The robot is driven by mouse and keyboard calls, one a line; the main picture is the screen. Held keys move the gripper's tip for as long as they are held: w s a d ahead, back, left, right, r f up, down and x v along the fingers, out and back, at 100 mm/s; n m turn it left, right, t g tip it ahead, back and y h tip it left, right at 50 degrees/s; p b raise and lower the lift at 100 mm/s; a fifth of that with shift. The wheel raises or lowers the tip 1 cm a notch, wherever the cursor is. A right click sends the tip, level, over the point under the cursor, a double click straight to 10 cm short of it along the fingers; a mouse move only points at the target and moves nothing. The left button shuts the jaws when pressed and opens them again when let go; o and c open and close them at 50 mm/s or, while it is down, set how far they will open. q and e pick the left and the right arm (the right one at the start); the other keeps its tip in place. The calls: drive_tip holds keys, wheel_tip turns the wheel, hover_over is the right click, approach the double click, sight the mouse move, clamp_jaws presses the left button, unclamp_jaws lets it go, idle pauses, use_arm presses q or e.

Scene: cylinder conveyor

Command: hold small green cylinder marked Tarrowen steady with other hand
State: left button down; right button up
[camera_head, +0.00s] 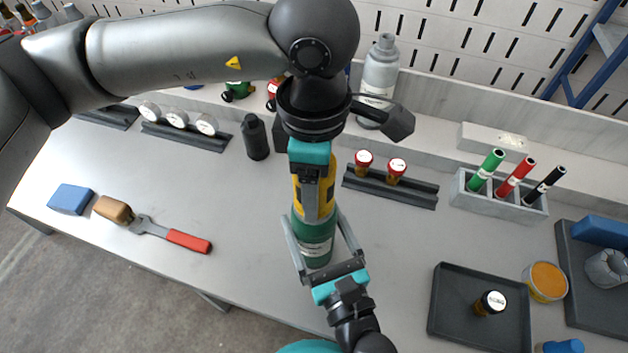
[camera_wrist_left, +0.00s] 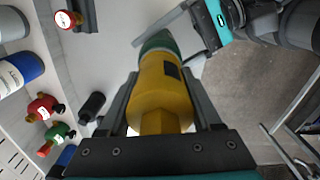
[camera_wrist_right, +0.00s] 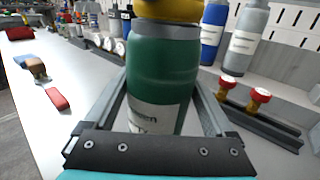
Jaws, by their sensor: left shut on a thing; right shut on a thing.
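The small green cylinder (camera_head: 313,238) stands upright on the table in the middle, with a pale label near its base. The label also shows in the right wrist view, where only its last letters can be read on the cylinder (camera_wrist_right: 160,80). A yellow piece (camera_wrist_left: 162,88) sits on top of the cylinder. My left gripper (camera_head: 313,190) comes from above and is shut on the yellow piece. My right gripper (camera_head: 318,240) comes from the front, with its two fingers either side of the green body, shut on it low down.
A rack with two red-capped brass fittings (camera_head: 380,175) is right of the cylinder. A black bottle (camera_head: 255,138) stands to its left. A red-handled wrench (camera_head: 185,238) lies at left. A dark tray (camera_head: 455,325) with a small black-and-brown item is at right.

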use_arm(q)
drive_tip(key=shift+m, duration=0.8)
drive_tip(key=m, duration=0.4)
drive_tip(key=shift+m, duration=1)
drive_tip(key=m, duration=0.5)
drive_tip(key=shift+m, duration=0.3)
unclamp_jaws()
